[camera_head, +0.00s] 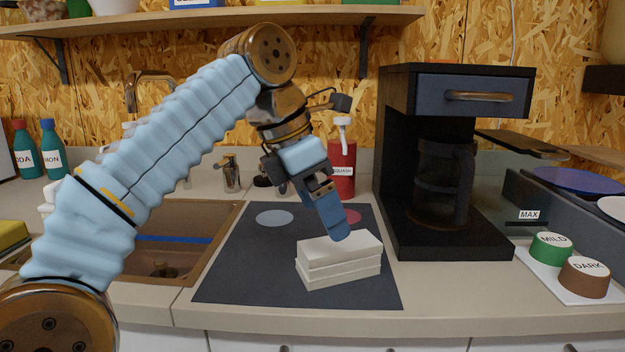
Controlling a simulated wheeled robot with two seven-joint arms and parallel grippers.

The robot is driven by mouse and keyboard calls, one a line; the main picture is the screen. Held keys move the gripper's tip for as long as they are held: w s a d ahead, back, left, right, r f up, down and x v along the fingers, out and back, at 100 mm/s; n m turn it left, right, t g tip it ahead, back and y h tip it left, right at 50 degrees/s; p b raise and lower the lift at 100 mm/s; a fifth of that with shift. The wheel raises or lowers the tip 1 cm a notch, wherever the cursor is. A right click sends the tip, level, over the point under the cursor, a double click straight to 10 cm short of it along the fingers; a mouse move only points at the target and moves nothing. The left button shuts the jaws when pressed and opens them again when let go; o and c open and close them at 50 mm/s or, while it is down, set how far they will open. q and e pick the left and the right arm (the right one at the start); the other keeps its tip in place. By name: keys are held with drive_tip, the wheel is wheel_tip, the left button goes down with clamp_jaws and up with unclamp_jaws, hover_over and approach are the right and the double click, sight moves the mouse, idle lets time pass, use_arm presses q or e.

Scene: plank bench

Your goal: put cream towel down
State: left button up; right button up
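The cream towel (340,270) is a folded, layered block at the front right of a dark mat (230,275) on the counter. My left gripper (340,238) reaches down from above, its blue fingertip against the towel's top back edge. Only one finger shows clearly, so I cannot tell whether it grips the towel or is open. The towel seems to rest on the mat. The mat carries a pale blue circle (275,218) and a red circle (352,216), the red one partly hidden behind the finger. My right gripper is not in view.
A black coffee machine (395,150) stands close to the right of the mat. A red squash pump bottle (342,175) stands behind it. A sink (200,225) lies to the left. Green MILD (551,250) and brown DARK (584,280) pieces sit at right. The mat's front left is clear.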

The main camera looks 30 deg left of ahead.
use_arm(q)
drive_tip(key=shift+v, duration=1.8)
